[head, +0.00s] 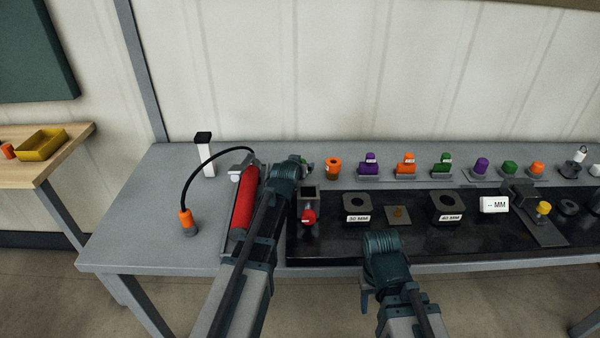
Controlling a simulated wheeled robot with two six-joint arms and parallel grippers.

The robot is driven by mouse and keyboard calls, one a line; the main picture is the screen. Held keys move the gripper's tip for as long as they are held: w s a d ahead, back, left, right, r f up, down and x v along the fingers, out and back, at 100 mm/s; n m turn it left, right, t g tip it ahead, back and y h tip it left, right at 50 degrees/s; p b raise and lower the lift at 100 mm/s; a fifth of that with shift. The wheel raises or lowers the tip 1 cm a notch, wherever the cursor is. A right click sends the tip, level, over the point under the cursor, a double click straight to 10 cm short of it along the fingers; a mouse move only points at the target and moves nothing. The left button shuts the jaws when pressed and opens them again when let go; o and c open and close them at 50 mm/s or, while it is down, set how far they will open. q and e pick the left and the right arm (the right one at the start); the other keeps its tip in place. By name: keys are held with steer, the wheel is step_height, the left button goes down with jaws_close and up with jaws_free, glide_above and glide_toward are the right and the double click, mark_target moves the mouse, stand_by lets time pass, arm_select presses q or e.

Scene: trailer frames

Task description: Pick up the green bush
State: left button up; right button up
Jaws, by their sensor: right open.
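A green bush (443,162) with a small white label stands on a grey stand at the back of the bench, right of the orange one. A second green piece (509,168) stands further right, and a bit of green (304,159) shows beside my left gripper. My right gripper (371,288) is open at the bench's front edge, well short of the labelled green bush and to its left. My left gripper (299,174) is over the bench left of the black mat; its fingers are too dark and small to read.
Purple bush (370,165) and orange bush (405,165) stand close left of the labelled green one. Black blocks marked 50 MM (357,208) and 40 MM (445,207) stand in front on the black mat (400,242). A red cylinder (244,200) lies left.

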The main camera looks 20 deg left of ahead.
arm_select(q)
steer(key=shift+r, duration=0.1)
jaws_close()
stand_by(0.3)
steer(key=shift+r, duration=0.1)
step_height(320, 180, up, 10)
steer(key=p, duration=1)
